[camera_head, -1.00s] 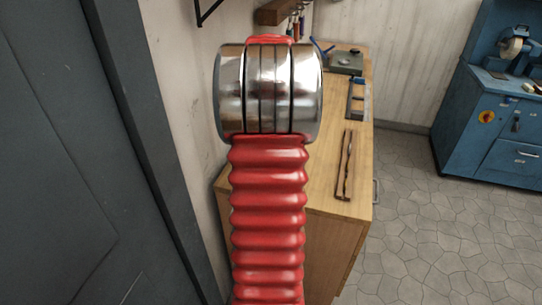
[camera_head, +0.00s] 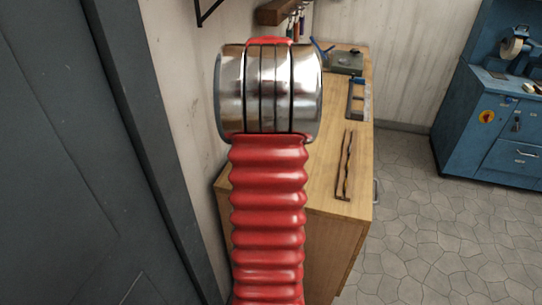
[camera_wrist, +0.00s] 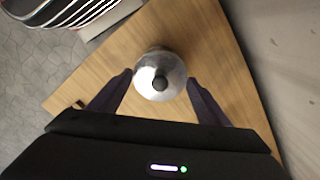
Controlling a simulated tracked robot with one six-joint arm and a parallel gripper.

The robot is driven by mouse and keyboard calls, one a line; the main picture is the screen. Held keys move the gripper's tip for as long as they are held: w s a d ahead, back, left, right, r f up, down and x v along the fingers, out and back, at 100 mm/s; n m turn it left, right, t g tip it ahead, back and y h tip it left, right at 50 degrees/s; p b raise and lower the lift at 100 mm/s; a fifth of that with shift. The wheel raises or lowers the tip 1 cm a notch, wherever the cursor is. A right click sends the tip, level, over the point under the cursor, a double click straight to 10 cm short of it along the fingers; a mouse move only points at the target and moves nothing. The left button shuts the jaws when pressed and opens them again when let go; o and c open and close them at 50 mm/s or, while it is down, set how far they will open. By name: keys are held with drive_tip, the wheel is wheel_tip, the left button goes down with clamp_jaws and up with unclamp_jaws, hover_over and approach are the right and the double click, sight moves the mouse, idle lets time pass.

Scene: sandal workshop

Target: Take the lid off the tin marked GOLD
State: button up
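A round silvery tin or lid with a dark knob (camera_wrist: 160,76) stands on the wooden bench in the wrist view. I see it from above; no GOLD marking shows, so I cannot tell which tin it is. My gripper (camera_wrist: 159,84) is open, with one dark finger on each side of the round metal. Gaps show between the fingers and its rim. In the head view my own arm hides this tin and my gripper.
The wooden bench (camera_head: 325,185) runs along the wall. Thin brown strips (camera_head: 344,166), a dark framed tool (camera_head: 357,100) and a grey block (camera_head: 345,64) lie along its right side. A blue machine cabinet (camera_head: 495,125) stands at right, with clear tiled floor between.

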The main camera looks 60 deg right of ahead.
drive_tip(key=c, duration=0.5)
drive_tip(key=shift+o, duration=0.2)
wheel_tip(320, 180, up, 10)
idle(0.4)
idle(0.4)
